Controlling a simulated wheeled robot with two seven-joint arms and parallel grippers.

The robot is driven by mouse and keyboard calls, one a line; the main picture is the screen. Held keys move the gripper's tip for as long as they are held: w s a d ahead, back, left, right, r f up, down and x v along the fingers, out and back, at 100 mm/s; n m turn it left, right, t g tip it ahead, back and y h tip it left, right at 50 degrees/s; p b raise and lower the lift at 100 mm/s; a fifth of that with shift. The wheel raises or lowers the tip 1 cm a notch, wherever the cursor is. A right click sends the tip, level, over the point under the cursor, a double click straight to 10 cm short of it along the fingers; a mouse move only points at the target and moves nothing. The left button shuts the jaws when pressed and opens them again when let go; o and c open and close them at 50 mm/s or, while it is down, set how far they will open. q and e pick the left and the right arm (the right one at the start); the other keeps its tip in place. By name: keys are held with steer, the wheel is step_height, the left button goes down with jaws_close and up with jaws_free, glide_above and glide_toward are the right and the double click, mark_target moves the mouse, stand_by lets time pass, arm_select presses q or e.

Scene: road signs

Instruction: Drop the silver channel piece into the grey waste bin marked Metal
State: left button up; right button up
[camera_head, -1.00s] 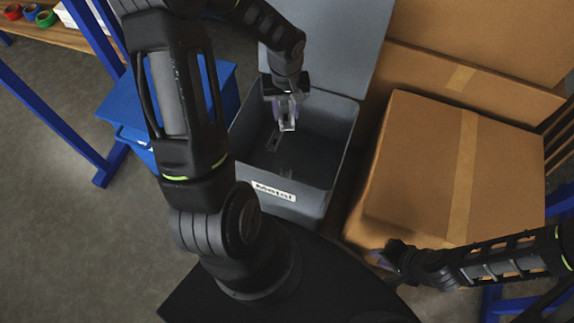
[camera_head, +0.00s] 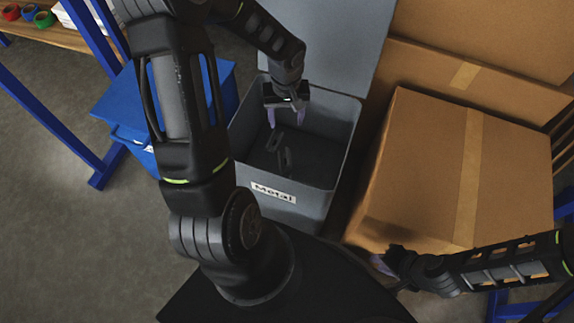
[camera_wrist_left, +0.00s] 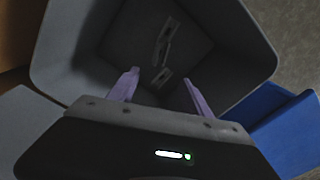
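The grey waste bin (camera_head: 325,190) stands open with a white "Metal" label (camera_head: 273,193) on its front. My left gripper (camera_head: 289,116) is over the bin's mouth with its two purple fingers spread and nothing between them.
A large taped cardboard box (camera_head: 425,175) stands right of the bin. A blue bin (camera_head: 118,105) is left of it, also showing in the left wrist view (camera_wrist_left: 285,135). The grey lid (camera_head: 335,50) is raised behind. Tape rolls (camera_head: 28,12) sit on a shelf at far left.

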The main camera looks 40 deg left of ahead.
arm_select(q)
steer(key=shift+o, duration=0.3)
steer(key=shift+r, duration=0.1)
step_height(320, 180, up, 8)
steer(key=p, duration=0.2)
steer(key=shift+f, duration=0.2)
stand_by(0.7)
